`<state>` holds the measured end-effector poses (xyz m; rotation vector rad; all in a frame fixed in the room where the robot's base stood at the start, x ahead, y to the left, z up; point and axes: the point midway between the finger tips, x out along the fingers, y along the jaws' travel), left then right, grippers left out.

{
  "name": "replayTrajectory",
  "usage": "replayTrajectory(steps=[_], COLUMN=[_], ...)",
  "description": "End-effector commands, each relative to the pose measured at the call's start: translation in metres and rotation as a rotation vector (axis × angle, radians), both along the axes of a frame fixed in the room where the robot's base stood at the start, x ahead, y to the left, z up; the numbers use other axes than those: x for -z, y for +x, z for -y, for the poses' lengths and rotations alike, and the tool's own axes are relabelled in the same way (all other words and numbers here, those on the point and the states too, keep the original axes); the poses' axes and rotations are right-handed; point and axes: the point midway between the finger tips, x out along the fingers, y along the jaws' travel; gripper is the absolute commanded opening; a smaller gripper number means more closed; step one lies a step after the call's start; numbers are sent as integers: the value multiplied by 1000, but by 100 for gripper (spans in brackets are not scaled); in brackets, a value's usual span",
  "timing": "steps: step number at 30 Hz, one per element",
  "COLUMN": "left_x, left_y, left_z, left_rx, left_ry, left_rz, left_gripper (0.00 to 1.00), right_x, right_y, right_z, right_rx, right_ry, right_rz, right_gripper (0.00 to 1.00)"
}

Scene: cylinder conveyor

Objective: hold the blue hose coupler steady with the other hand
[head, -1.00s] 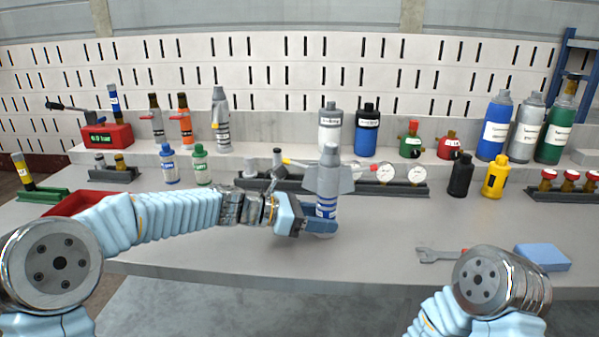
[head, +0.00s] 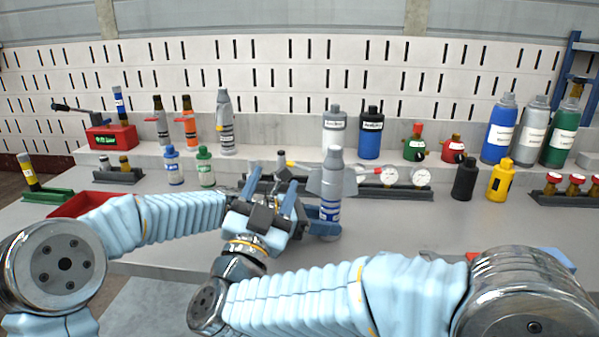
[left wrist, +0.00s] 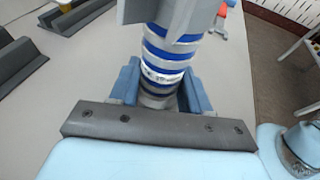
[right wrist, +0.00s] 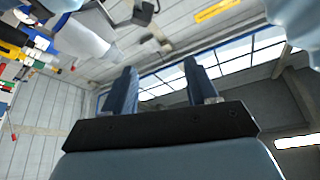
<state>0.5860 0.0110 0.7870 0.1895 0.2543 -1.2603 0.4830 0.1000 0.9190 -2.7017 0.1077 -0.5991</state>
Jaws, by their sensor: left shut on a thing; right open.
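The hose coupler (head: 332,182), a grey upright cylinder with fins and blue bands, stands in my left gripper (head: 326,228) over the middle of the bench. In the left wrist view the left fingers (left wrist: 160,88) are shut around the banded body (left wrist: 165,60); its top is cut off. My right gripper (head: 268,195) is open and empty, left of the coupler and apart from it, in front of my left wrist and partly hiding it. In the right wrist view the open fingers (right wrist: 158,78) point up toward the windows and ceiling, with nothing between them.
A dark rack with gauges (head: 390,190) lies behind the coupler. Black (head: 465,178) and yellow (head: 500,180) bottles stand to the right. A red tray (head: 80,205) is at left.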

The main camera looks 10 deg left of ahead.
Motion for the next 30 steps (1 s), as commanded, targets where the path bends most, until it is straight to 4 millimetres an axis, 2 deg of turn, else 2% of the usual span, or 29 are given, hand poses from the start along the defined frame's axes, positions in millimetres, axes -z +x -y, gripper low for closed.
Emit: replayTrajectory(steps=[1,6,10,15,19,30], left_x=[9,9,9,9,9,10], left_y=[-1,-1,-1,-1,-1,0], left_z=[-2,-2,-2,-2,-2,-2], left_rx=[1,1,1,1,1,1], left_ry=[11,11,11,11,11,11], left_rz=[-11,-11,-11,-11,-11,-11], left_gripper=[10,10,10,10,10,10], right_x=[-11,-26,-30,-31,-30,-30], right_y=[3,6,4,8,25,88], right_z=[9,35,43,50,60,95], right_rx=[103,332,392,412,412,414], right_ry=[-36,-160,-216,-244,-246,-247], right_rz=[-58,-311,-445,-511,-513,-512], right_gripper=[58,58,58,58,58,58])
